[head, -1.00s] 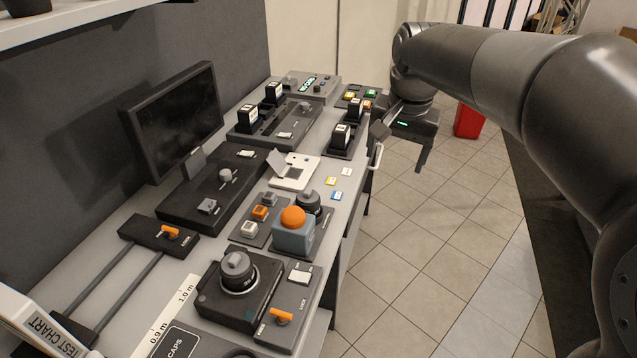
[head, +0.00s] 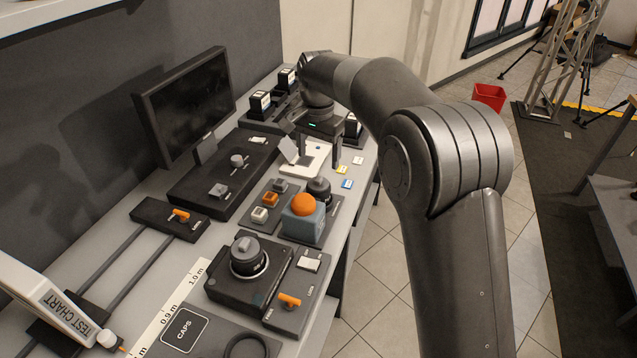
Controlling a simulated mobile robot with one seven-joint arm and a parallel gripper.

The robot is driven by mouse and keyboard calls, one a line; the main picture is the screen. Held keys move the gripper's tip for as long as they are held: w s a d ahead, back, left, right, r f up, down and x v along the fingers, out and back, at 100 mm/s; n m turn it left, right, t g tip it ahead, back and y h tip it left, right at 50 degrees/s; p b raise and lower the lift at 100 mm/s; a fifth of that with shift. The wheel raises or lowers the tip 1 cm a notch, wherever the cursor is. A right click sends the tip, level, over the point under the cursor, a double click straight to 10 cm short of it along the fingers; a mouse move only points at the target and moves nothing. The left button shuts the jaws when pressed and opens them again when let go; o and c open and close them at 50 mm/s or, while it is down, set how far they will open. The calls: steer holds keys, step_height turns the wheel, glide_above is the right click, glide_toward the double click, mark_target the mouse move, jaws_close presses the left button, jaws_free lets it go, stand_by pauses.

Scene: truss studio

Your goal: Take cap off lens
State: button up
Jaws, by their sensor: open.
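A dark camera box (head: 225,290) lies near the bench's front edge, with its round lens pointing up. A dark cap (head: 247,252) with a grey grip on top covers the lens. A dark mat marked CAPS (head: 163,333) is in front of it, with a dark ring (head: 252,343) partly cut off by the picture's lower edge. My gripper (head: 320,160) points down over the bench farther back, above the white card device, well apart from the lens. Its jaws are open and I see nothing between them.
An orange domed button on a blue-grey box (head: 303,228) and a dark round knob (head: 319,188) stand behind the camera box. A monitor (head: 187,105) stands at the back left, a test chart (head: 50,305) front left.

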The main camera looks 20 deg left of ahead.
mark_target(318, 178)
steer(key=shift+f, duration=3.55)
steer(key=shift+c, duration=0.6)
steer(key=c, duration=1)
steer(key=shift+r, duration=0.1)
